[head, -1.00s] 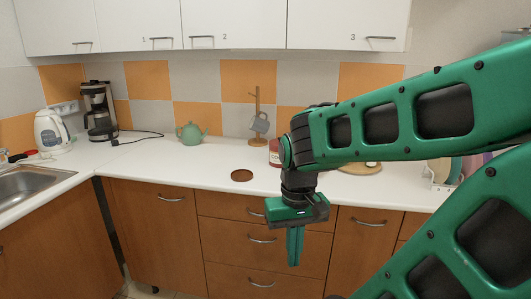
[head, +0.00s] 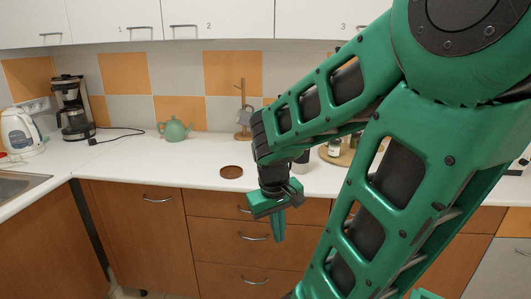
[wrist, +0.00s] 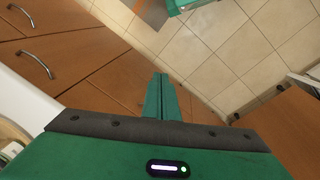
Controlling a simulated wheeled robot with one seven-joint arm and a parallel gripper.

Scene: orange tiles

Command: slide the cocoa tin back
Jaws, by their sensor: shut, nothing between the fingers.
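My gripper (head: 279,236) hangs fingers down in front of the drawers, just off the counter's front edge. Its green fingers are together with nothing between them; the wrist view shows them closed (wrist: 160,98) above the floor. I cannot make out the cocoa tin now; my arm covers the stretch of counter right of the brown round coaster (head: 231,171). The coaster lies flat near the middle of the white counter (head: 150,172).
A green teapot (head: 174,130), a mug tree with a grey mug (head: 244,117), a coffee maker (head: 72,110) and a kettle (head: 20,132) stand at the back. A round wooden board (head: 341,157) with jars is partly behind my arm. The counter around the coaster is clear.

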